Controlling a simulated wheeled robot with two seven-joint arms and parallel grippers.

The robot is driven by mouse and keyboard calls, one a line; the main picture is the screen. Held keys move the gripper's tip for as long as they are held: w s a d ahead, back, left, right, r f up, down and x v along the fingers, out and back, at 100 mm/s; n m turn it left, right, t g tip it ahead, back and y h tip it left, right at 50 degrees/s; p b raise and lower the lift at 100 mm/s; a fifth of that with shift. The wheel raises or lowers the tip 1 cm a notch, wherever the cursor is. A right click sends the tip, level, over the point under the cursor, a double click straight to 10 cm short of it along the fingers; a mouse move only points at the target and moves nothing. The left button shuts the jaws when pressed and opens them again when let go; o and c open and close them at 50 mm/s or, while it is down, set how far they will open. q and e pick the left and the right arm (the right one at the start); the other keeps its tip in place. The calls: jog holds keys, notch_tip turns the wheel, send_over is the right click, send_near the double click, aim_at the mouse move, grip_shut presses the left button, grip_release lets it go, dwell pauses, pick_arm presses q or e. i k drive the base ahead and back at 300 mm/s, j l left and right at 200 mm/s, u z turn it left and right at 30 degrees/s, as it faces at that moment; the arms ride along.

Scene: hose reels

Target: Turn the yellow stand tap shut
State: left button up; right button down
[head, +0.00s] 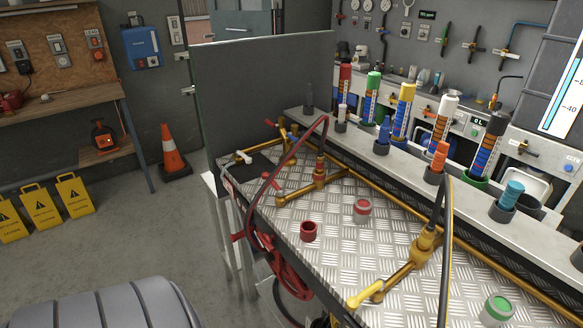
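The yellow stand tap is a brass pipe fitting (400,272) on the checker-plate bench top, right of centre at the front. Its yellow lever handle (364,294) is at the near left end, near the bench's front edge. The lever looks roughly in line with the short brass pipe, though its exact angle is hard to judge. A black hose with a yellow stripe (448,225) rises from the brass upright and loops down past the front. Neither of my grippers is in view, and nothing touches the lever.
Similar brass stands have a red lever (270,181) and a white lever (243,157). A red hose (252,220) hangs over the front edge. Red (309,231), red-grey (362,211) and green-topped (497,309) caps stand on the plate. Coloured tubes (404,110) line the back ledge.

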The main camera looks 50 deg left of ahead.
aim_at(352, 304)
jog(key=j+u, duration=0.1)
jog(key=u, duration=0.85)
